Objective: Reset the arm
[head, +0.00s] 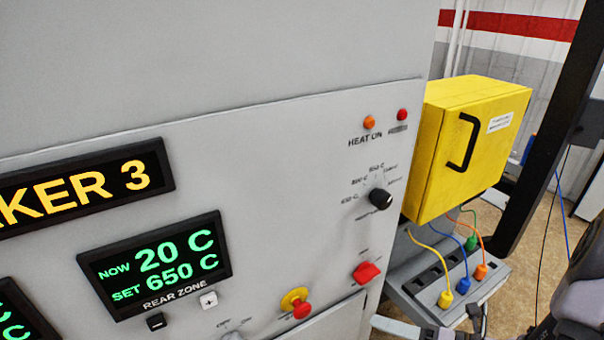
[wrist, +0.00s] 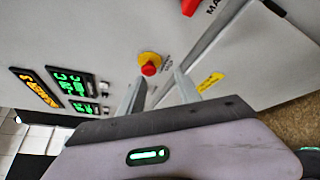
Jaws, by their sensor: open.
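My gripper (wrist: 160,82) shows in the wrist view with its two grey fingers apart and nothing between them. It points at the grey furnace panel (head: 270,160). The red emergency button with a yellow collar (wrist: 149,66) appears just beyond and between the fingertips in that view; whether they touch the panel I cannot tell. The same button shows low in the head view (head: 296,303). Part of my arm (head: 580,290) is at the lower right of the head view.
A yellow box (head: 470,145) with a black handle juts out beside the panel. Below it, coloured plugs with cables sit in a grey socket strip (head: 440,282). The panel carries a black rotary knob (head: 380,199), a red switch (head: 366,272) and a display reading 20 C, set 650 C (head: 155,265).

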